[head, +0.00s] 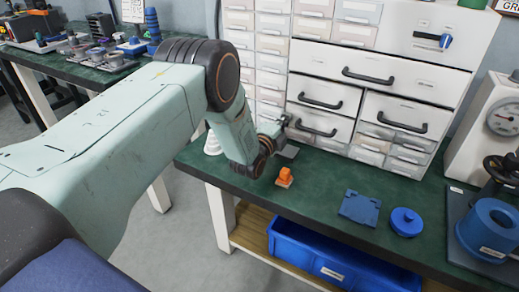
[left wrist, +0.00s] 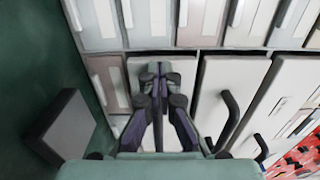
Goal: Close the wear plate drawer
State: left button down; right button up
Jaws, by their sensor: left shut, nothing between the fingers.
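The white cabinet carries several handled drawers; their labels are too small to read, so I cannot tell which is the wear plate drawer. My left gripper (head: 284,121) is at the lower left handled drawer (head: 338,133), by its left edge. In the left wrist view my left gripper (left wrist: 153,72) is shut and empty, in front of that drawer's white front (left wrist: 190,75), and hides its handle. I cannot tell whether the fingers touch it or whether it is fully in. The drawer above (head: 345,97) has a dark handle. My right gripper is out of view.
On the green bench (head: 330,180) are a grey block (head: 288,151) close to the gripper, an orange part (head: 285,175), a blue plate (head: 359,207) and a blue round part (head: 406,221). A gauge press (head: 502,118) stands at right. A blue bin (head: 330,262) sits below.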

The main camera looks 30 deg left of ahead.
pick_arm(q)
jog(key=shift+w+r, duration=0.15)
jog(key=shift+r, duration=0.05)
jog(key=shift+r, duration=0.15)
dwell(0.4)
